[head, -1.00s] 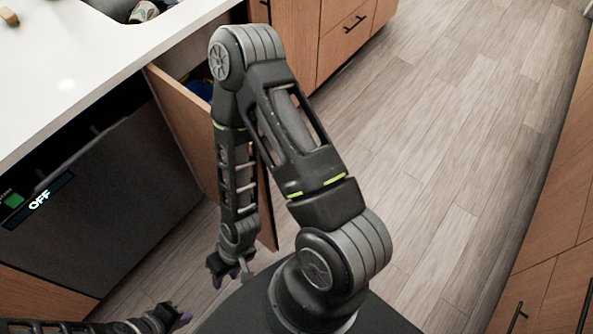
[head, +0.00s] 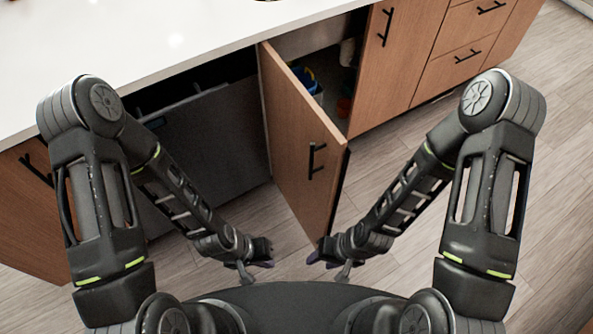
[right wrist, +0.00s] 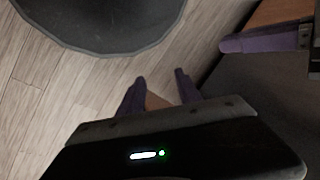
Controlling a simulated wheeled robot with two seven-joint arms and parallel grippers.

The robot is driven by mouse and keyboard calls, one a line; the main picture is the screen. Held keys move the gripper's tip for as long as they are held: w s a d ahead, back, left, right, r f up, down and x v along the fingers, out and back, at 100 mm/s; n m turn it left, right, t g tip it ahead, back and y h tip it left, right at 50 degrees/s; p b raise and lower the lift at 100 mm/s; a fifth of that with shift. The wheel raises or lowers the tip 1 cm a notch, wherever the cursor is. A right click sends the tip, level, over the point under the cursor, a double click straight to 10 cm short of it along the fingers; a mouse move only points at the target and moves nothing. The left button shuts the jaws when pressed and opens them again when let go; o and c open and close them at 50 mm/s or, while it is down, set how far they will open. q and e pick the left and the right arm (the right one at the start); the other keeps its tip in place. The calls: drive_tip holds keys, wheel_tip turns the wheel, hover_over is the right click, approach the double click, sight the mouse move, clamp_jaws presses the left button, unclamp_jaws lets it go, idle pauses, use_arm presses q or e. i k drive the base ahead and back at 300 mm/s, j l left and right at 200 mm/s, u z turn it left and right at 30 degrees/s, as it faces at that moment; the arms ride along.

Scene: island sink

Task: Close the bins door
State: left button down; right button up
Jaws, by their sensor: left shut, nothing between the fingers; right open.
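The bins door (head: 300,150) is a wooden cabinet door with a black bar handle (head: 316,160). It stands open in the head view, swung out from the counter toward me. My left gripper (head: 265,252) is shut and empty, low and left of the door's lower end. My right gripper (head: 316,254) is open, in front of the door's lower free corner; whether it touches is unclear. In the right wrist view its purple fingers (right wrist: 160,92) point at a wood-coloured patch, possibly the door. A purple finger of my left gripper (right wrist: 265,40) shows there too.
Blue and orange items (head: 318,88) sit inside the open cabinet. A dark dishwasher (head: 210,135) with its top tilted out is left of the door. Closed drawers (head: 465,45) are on the right. The white countertop (head: 170,35) is above; wood floor (head: 545,120) is clear at right.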

sight(291, 170)
drive_tip(key=k+j+z, duration=0.3)
drive_tip(key=k+j, duration=0.5)
drive_tip(key=j, duration=0.1)
